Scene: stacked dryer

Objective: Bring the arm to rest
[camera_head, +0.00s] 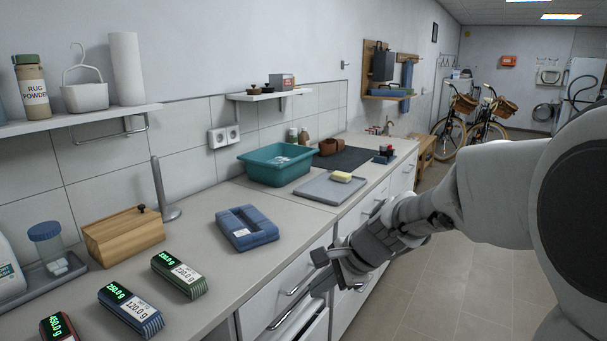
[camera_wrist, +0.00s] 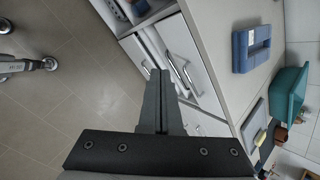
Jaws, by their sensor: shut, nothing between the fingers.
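My gripper (camera_head: 325,270) hangs in front of the drawer fronts below the counter, to the right of the counter's front edge. In the wrist view my gripper (camera_wrist: 160,75) has its two fingers together with nothing between them. My arm comes in from the right of the head view, bent and held out over the floor. Drawers with bar handles (camera_wrist: 180,70) show behind the fingers in the wrist view. One drawer (camera_head: 312,325) at the bottom of the head view appears to stand partly open; my gripper partly hides the fronts near it.
The counter holds a blue folded item (camera_head: 246,229), a teal basin (camera_head: 277,163), a grey tray (camera_head: 325,190) with a yellow sponge (camera_head: 341,176), a wooden box (camera_head: 123,235) and several labelled packs with green displays (camera_head: 180,273). The tiled floor (camera_head: 440,290) beside the cabinets is clear. Bicycles (camera_head: 465,125) stand far back.

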